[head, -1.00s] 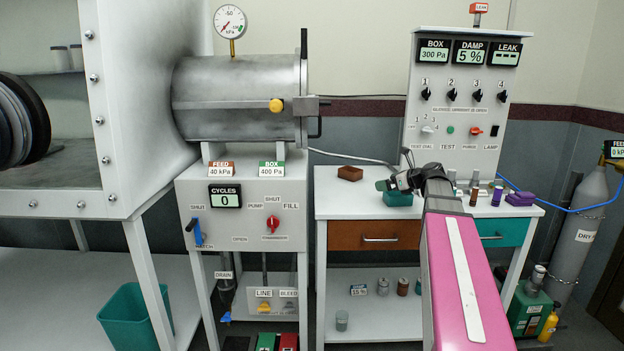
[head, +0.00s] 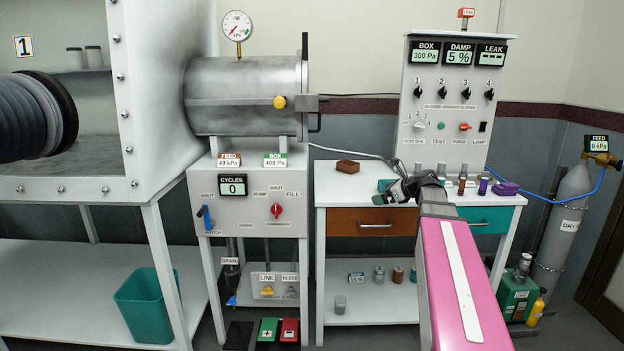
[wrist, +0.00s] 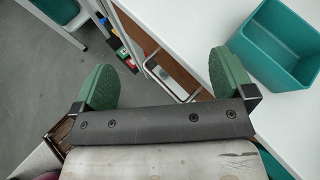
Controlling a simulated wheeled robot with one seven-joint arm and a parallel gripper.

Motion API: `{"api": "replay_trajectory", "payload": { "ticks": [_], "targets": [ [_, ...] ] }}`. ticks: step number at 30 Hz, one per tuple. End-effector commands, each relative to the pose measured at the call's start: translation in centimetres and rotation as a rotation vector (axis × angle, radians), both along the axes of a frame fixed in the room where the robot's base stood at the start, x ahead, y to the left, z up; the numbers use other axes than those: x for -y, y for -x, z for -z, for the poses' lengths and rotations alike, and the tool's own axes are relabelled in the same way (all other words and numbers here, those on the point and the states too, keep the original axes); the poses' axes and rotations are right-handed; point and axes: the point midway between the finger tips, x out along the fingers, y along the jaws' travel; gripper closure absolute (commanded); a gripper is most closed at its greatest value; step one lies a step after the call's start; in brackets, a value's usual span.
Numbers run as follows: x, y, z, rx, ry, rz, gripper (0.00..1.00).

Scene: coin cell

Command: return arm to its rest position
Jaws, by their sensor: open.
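My arm, with a pink link, reaches forward from the lower right of the head view. My gripper (head: 390,193) is at its far end, in front of the white bench with drawers. In the wrist view my gripper (wrist: 165,80) shows two green finger pads spread wide apart with nothing between them. Below the gap are the bench's front edge, a drawer handle (wrist: 165,80) and the grey floor. The gripper is open and empty. A teal open box (wrist: 280,45) stands on the white top (wrist: 185,20), just right of the right finger.
The control panel (head: 450,110) stands behind the bench. A brown tray (head: 347,166), several small bottles and a purple item (head: 506,189) are on the bench top. The chamber (head: 245,95) and its cabinet are to the left. A gas cylinder (head: 570,210) stands at the right.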

Motion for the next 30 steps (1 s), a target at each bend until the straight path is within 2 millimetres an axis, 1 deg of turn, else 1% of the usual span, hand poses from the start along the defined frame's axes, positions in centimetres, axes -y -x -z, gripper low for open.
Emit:
{"api": "replay_trajectory", "payload": {
  "ticks": [1, 5, 8, 11, 14, 15, 17, 18, 20, 21, 23, 24, 27, 30],
  "targets": [
    [-0.4, 0.4, 0.9, 0.006, 0.033, -0.021, 0.00],
    [-1.4, 1.4, 3.3, 0.028, 0.140, -0.088, 0.00],
    [-2.2, 2.4, 5.6, 0.049, 0.239, -0.158, 0.00],
    [-3.2, 3.8, 8.4, 0.076, 0.360, -0.254, 0.00],
    [-4.5, 5.9, 12.1, 0.110, 0.520, -0.403, 0.00],
    [-5.1, 7.1, 13.7, 0.128, 0.594, -0.481, 0.00],
    [-5.8, 8.8, 16.3, 0.155, 0.704, -0.611, 0.00],
    [-6.2, 10.0, 17.9, 0.174, 0.774, -0.703, 0.00],
    [-6.7, 11.9, 20.1, 0.204, 0.871, -0.844, 0.00],
    [-7.0, 13.1, 21.5, 0.223, 0.932, -0.945, 0.00],
    [-7.3, 15.0, 23.5, 0.254, 1.013, -1.101, 0.00],
    [-7.5, 16.3, 24.7, 0.273, 1.061, -1.207, 0.00],
    [-7.7, 19.2, 27.2, 0.322, 1.151, -1.461, 0.00],
    [-7.6, 21.4, 28.9, 0.363, 1.205, -1.672, 0.00]
  ]
}}
